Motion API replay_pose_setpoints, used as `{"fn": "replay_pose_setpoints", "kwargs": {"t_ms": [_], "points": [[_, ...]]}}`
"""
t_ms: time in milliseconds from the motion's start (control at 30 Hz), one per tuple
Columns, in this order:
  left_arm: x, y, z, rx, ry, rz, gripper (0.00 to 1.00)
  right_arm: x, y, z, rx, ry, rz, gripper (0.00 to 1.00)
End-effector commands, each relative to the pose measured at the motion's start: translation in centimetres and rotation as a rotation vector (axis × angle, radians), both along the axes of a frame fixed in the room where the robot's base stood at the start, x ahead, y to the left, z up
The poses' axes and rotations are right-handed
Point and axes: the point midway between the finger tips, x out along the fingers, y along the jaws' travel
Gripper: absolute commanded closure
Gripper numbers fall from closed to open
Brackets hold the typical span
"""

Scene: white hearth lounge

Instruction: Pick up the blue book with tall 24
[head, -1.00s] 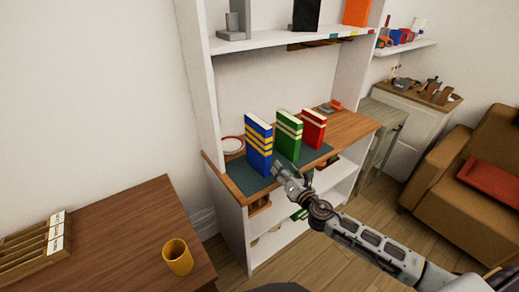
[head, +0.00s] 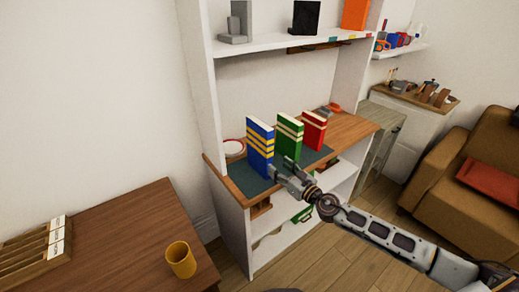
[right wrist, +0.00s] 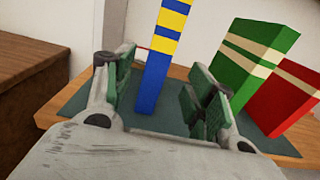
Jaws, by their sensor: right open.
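The blue book (head: 260,147) with yellow bands stands upright on a dark green mat (head: 240,173) on the wooden shelf. In the right wrist view the blue book (right wrist: 159,75) shows spine-on between the two fingers, nearer the left one. I cannot tell whether either finger touches it. My right gripper (head: 281,171) is open at the book's lower front; in the right wrist view its fingers (right wrist: 160,97) stand on either side. A green book (head: 289,137) and a red book (head: 313,131) stand to its right. My left gripper is not in view.
The green book is close to the right finger in the right wrist view. The shelf's upright side (head: 202,75) rises at the left. A brown table (head: 120,235) with a yellow mug (head: 181,260) is at front left.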

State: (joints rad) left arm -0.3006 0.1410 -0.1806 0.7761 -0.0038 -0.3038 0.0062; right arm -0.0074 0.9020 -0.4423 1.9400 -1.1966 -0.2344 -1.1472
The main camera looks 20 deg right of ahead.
Motion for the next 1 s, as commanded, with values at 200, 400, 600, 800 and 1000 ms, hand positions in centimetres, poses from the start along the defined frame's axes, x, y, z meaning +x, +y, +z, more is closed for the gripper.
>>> {"fn": "replay_pose_setpoints", "kwargs": {"t_ms": [200,400,600,800,1000], "points": [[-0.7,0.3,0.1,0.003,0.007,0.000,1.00,1.3,0.4,0.2,0.002,-0.002,-0.001,0.45],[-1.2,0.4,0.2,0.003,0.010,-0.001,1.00,2.4,0.9,0.2,0.002,0.000,0.000,0.45],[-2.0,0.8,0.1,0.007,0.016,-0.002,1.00,3.8,1.4,0.1,0.002,0.000,0.000,0.45],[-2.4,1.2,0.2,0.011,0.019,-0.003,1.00,5.1,1.9,0.2,0.002,-0.002,0.000,0.45],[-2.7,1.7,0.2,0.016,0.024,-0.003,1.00,6.6,2.4,0.1,0.003,-0.001,-0.001,0.45]]}}
